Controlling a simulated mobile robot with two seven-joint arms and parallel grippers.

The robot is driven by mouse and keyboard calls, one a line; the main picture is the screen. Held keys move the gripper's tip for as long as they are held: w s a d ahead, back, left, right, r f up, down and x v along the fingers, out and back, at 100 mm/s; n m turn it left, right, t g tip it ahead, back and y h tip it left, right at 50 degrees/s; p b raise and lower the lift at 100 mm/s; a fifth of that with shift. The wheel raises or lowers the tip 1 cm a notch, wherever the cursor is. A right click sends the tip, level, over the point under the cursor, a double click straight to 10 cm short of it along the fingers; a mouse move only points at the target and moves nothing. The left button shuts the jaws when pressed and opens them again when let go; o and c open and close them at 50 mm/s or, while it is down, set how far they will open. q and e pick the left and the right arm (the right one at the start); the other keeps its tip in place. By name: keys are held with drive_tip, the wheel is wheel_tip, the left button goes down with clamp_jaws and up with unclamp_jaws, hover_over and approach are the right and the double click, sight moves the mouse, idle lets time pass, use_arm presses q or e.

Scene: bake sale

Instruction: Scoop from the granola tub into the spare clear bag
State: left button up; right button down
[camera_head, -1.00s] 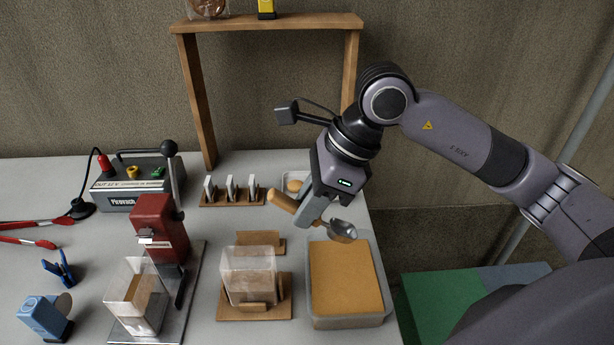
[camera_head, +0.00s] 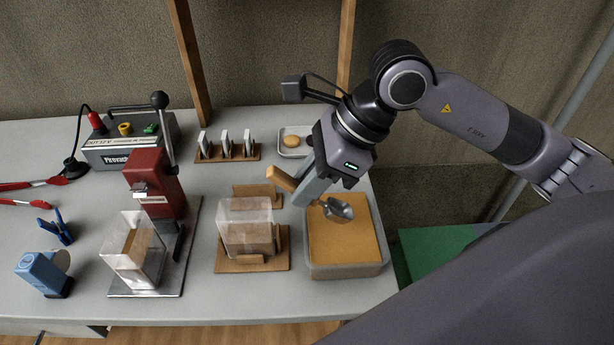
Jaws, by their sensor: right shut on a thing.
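My right gripper (camera_head: 305,190) is shut on a scoop with a wooden handle (camera_head: 281,178) and a metal bowl (camera_head: 339,209). The scoop bowl is above the granola tub (camera_head: 345,272), a grey tub filled with tan granola (camera_head: 345,244). Whether the bowl touches the granola or holds any, I cannot tell. One clear bag (camera_head: 246,213) stands open on a wooden stand (camera_head: 252,264), left of the tub, with brown contents or backing low in it. Another clear bag (camera_head: 131,250) stands on the metal base of the red press. My left gripper is not in view.
The red press (camera_head: 153,185) with its lever stands left of the wooden stand. Behind are a card rack (camera_head: 228,153), a small tray (camera_head: 294,152) and a wooden frame post (camera_head: 191,62). A power box (camera_head: 128,150), red tongs (camera_head: 33,184), a blue clip (camera_head: 55,228) and a blue device (camera_head: 43,272) sit left.

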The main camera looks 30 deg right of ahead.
sight(327, 204)
drive_tip(key=shift+f+b, duration=0.75)
drive_tip(key=shift+f, duration=0.6)
drive_tip(key=shift+f+b, duration=0.35)
drive_tip(key=shift+f, duration=0.25)
drive_tip(key=shift+s+d, duration=0.15)
drive_tip(key=shift+d, duration=0.3)
drive_tip(key=shift+s+d, duration=0.3)
drive_tip(key=shift+d, duration=0.25)
drive_tip(key=shift+s+d, duration=0.25)
drive_tip(key=shift+d, duration=0.25)
drive_tip(key=shift+a+r+p, duration=0.2)
drive_tip(key=shift+r+p, duration=0.65)
drive_tip(key=shift+p, duration=0.15)
drive_tip(key=shift+w+a+r+h+p, duration=0.1)
drive_tip(key=shift+r+h+p, duration=0.3)
drive_tip(key=shift+r+p, duration=0.55)
drive_tip(key=shift+a+r+g+p, duration=0.1)
drive_tip(key=shift+r+g+p, duration=0.2)
drive_tip(key=shift+r+p, duration=0.35)
drive_tip(key=shift+w+a+r+h+p, duration=0.15)
drive_tip(key=shift+r+h+p, duration=0.25)
drive_tip(key=shift+r+p, duration=0.45)
drive_tip(key=shift+f, duration=0.25)
